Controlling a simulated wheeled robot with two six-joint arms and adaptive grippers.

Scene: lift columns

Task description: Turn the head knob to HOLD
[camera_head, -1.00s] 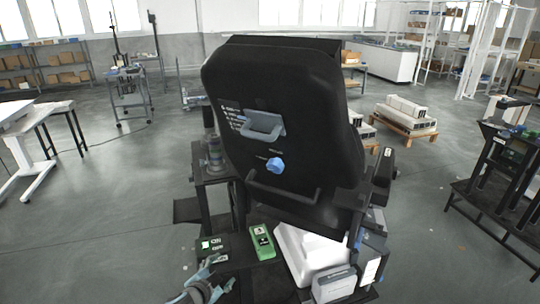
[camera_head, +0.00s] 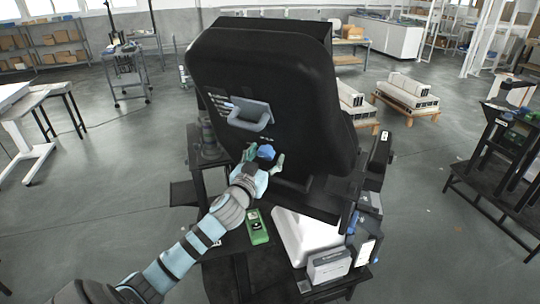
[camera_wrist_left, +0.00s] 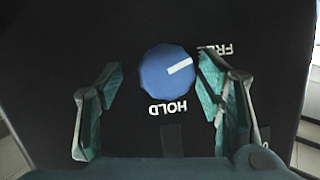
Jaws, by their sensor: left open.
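The blue round head knob (camera_head: 266,152) sits on the back of the black headrest-like panel (camera_head: 255,75). In the left wrist view the knob (camera_wrist_left: 168,73) shows a white mark pointing up and right, toward the FREE label (camera_wrist_left: 213,49). The HOLD label (camera_wrist_left: 168,107) is below the knob. My left gripper (camera_head: 265,161) is open, with one finger on each side of the knob. In the left wrist view a gap shows between the knob and each finger of the gripper (camera_wrist_left: 159,80). My right gripper is not in view.
A grey handle (camera_head: 250,115) sticks out of the panel above the knob. Below are a green handheld device (camera_head: 257,226) and a white box-like unit (camera_head: 300,236).

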